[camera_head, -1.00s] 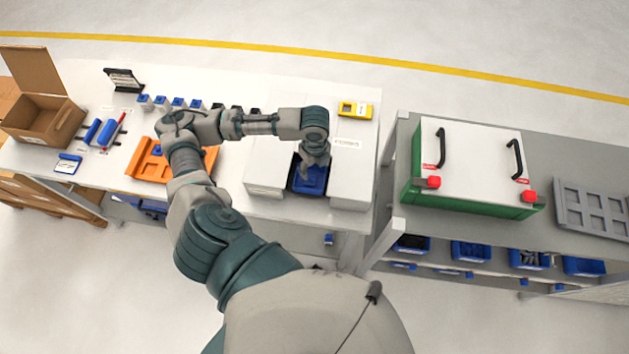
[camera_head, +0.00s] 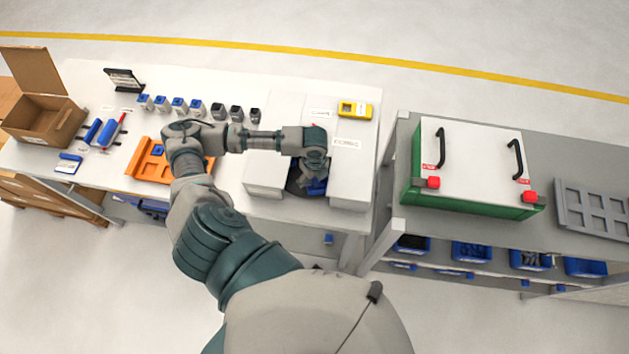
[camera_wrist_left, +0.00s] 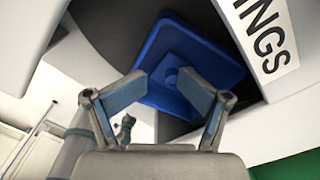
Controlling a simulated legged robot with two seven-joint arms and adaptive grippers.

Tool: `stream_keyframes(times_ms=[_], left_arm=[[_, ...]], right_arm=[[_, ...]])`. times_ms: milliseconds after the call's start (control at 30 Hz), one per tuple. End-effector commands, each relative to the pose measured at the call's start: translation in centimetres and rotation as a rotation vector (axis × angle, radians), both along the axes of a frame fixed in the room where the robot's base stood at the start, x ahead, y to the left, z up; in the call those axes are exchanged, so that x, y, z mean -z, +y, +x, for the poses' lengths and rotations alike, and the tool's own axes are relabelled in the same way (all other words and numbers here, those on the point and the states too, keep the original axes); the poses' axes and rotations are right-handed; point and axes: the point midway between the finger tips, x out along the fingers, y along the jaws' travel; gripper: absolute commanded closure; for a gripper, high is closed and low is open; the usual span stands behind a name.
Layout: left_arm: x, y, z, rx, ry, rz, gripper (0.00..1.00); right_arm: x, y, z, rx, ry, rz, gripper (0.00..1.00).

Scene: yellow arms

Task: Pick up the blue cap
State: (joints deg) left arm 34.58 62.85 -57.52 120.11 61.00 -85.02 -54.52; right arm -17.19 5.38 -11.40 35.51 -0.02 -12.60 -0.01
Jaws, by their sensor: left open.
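In the left wrist view, a blue square tray-like piece (camera_wrist_left: 185,38) lies in a dark recess between white surfaces. In the head view, my left gripper (camera_head: 311,186) points down into the slot between two white blocks, hiding part of the blue piece (camera_head: 317,188). My right gripper is not in view.
White blocks (camera_head: 350,185) flank the slot closely. Several small blue-topped pieces (camera_head: 178,103) and dark-topped ones stand behind my arm. An orange tray (camera_head: 148,172), an open cardboard box (camera_head: 38,118) and a yellow item (camera_head: 356,109) share the table. A green-sided box (camera_head: 470,165) stands right.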

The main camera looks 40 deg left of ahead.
Motion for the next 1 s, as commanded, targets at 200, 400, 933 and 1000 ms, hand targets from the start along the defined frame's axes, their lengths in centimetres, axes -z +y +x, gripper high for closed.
stream_keyframes(times_ms=[200,400,933,1000], left_arm=[[0.3,0.7,-0.1,-0.003,0.004,-0.002,0.79],[0.1,0.1,0.0,-0.003,0.002,0.005,0.76],[0.1,0.1,-0.1,-0.002,0.004,0.003,0.81],[0.1,0.2,-0.2,-0.002,0.005,0.002,0.81]], right_arm=[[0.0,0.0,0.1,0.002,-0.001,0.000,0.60],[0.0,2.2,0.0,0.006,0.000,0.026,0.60],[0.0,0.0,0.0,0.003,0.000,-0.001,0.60],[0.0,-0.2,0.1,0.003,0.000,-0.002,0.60]])
